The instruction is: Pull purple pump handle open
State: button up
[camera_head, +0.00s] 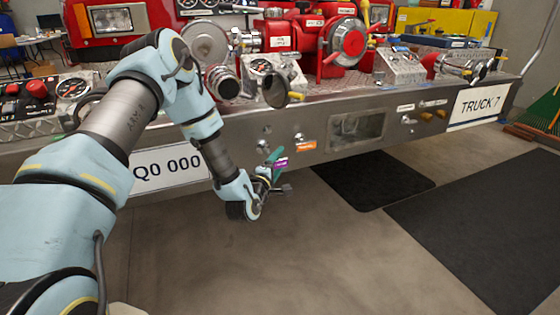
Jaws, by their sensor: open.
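The purple pump handle (281,163) shows as a small purple patch low on the front of the silver bumper (386,122). My gripper (281,174) is just below the bumper's front face, left of the picture's middle. Its jaws are open, with one teal finger up beside the purple handle and a grey part lower right. The purple handle appears close to the fingers; I cannot tell whether they touch. My wrist and fingers hide part of the handle's surroundings.
An orange handle (306,146) sits right beside the purple one. A white Q0 000 plate (168,170) is left of my wrist, and a TRUCK 7 plate (479,105) is far right. Gauges and red pump parts (347,42) stand above. Dark mats (372,181) lie on the open floor.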

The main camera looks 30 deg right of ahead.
jog(key=v, duration=0.9)
jog(key=shift+s+a, duration=0.25)
